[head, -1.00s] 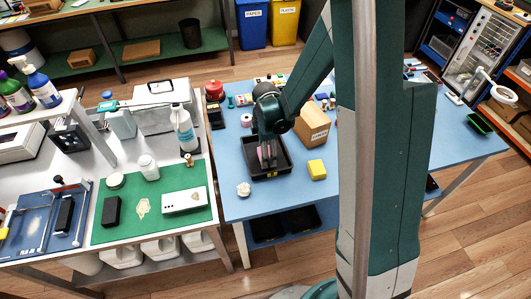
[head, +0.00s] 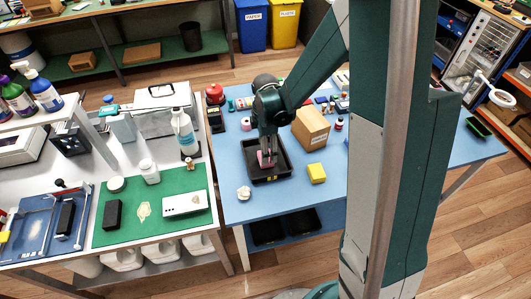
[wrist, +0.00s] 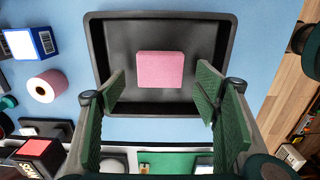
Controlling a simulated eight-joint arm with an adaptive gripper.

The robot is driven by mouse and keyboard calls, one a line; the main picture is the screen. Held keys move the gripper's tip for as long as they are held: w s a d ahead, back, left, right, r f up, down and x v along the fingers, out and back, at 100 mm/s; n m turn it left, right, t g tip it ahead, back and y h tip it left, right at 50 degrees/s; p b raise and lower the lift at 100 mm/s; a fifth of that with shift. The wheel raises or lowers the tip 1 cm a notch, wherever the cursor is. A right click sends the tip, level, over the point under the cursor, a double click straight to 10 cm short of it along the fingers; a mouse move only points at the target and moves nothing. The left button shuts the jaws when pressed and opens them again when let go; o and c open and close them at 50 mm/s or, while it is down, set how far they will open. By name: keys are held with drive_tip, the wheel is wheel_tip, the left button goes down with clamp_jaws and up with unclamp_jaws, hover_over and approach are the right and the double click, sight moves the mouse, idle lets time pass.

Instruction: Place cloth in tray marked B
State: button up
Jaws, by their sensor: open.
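The pink folded cloth (wrist: 160,70) lies in a black tray (wrist: 97,55), on its floor, in the wrist view. In the head view the pink cloth (head: 262,160) shows partly behind my gripper, inside the black tray (head: 287,176) on the blue table. The tray has a small yellow label on its front, too small to read. My gripper (wrist: 162,93) is open, with its green finger pads apart on either side of the cloth and not touching it. In the head view my gripper (head: 268,165) points down over the tray.
A cardboard box (head: 311,128) and a yellow block (head: 317,173) stand right of the tray. A white crumpled item (head: 244,192) lies at its front left. A pink roll (wrist: 47,86) is beside the tray. A green mat (head: 160,226) lies on the left table.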

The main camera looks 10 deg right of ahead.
wheel_tip(320, 180, up, 7)
drive_tip(key=shift+r+p, duration=0.2)
drive_tip(key=shift+p, duration=0.25)
idle(0.6)
drive_tip(key=s+d+r+m+t, duration=0.25)
drive_tip(key=s+r+m, duration=0.65)
drive_tip(key=r, duration=0.5)
drive_tip(key=s+r+m+t, duration=0.2)
drive_tip(key=s+r+m, duration=0.1)
drive_tip(key=s, duration=0.4)
drive_tip(key=s+d+r+m+t, duration=0.1)
drive_tip(key=s+r+m+t, duration=0.1)
drive_tip(key=s+m, duration=0.4)
drive_tip(key=shift+s+d+r+t, duration=0.3)
drive_tip(key=shift+s+r+t, duration=0.05)
drive_tip(key=shift+s+r, duration=0.3)
